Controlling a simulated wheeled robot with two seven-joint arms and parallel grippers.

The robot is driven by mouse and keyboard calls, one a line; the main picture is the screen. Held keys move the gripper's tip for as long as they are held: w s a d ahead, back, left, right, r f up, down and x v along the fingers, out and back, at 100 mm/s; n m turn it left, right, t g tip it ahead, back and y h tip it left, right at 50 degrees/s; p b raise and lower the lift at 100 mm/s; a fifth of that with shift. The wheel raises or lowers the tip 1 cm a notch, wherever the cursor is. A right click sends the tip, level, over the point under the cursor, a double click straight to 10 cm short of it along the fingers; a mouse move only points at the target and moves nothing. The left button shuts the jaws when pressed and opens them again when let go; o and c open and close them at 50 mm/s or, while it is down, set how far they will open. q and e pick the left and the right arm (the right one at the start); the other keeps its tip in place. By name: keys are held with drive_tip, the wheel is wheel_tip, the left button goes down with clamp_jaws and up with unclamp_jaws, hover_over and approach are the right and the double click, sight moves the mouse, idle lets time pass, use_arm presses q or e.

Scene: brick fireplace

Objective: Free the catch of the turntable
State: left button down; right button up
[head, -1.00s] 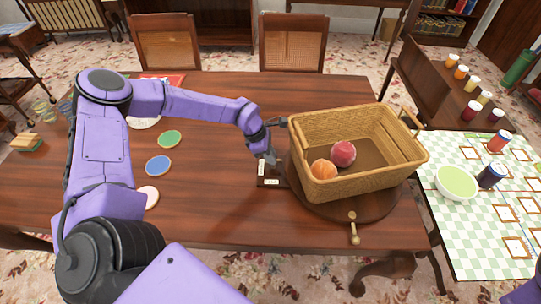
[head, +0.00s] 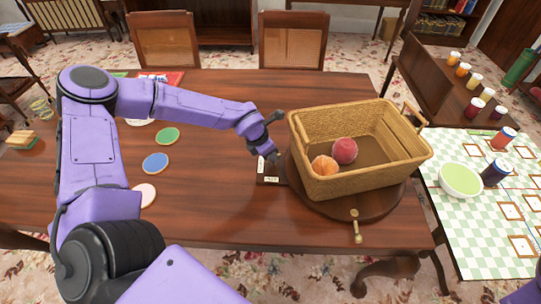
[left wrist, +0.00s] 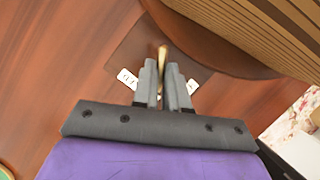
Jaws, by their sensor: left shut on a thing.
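The turntable (head: 375,207) is a round dark wooden disc on the table, with a wicker basket (head: 350,184) standing on it. A brass handle (head: 356,225) sticks out at its front edge. Left of the disc, a dark plate with two white labels (head: 271,180) lies on the table; it also shows in the left wrist view (left wrist: 126,56). My left gripper (head: 273,158) is over this plate. In the left wrist view its fingers (left wrist: 161,78) are shut on the slim brass-coloured catch lever (left wrist: 163,57), which stands between the two labels. The lever's lower part is hidden.
The basket holds a red and an orange fruit (head: 344,151), and its wall is close to my left gripper. Coloured discs (head: 155,163) lie on the left of the table. A side table with a bowl (head: 461,180) is at the right.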

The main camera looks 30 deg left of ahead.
use_arm(q)
drive_tip(key=n+b, duration=0.1)
drive_tip(key=n, duration=0.1)
drive_tip(key=n+y+b, duration=0.1)
drive_tip(key=n+b, duration=0.1)
drive_tip(key=n+y+b, duration=0.1)
drive_tip(key=n+b, duration=0.1)
drive_tip(key=shift+d+f+n+t, duration=0.25)
drive_tip(key=shift+d+n+t, duration=0.05)
drive_tip(key=shift+t, duration=0.1)
drive_tip(key=n+y+b, duration=0.1)
drive_tip(key=n+b, duration=0.1)
drive_tip(key=n, duration=0.1)
drive_tip(key=shift+d+r+y, duration=0.1)
drive_tip(key=shift+d+y, duration=0.05)
drive_tip(key=shift+y, duration=0.15)
drive_tip(key=shift+r+n+g+y+b, duration=0.15)
drive_tip(key=shift+n+g+y+b, duration=0.2)
drive_tip(key=shift+n+b, duration=0.65)
drive_tip(key=shift+n, duration=0.3)
drive_tip(key=c, duration=1.2)
unclamp_jaws()
drive_tip(key=shift+o, duration=0.2)
drive_tip(key=v, duration=1)
drive_tip(key=shift+r, duration=0.3)
drive_tip(key=shift+d, duration=0.1)
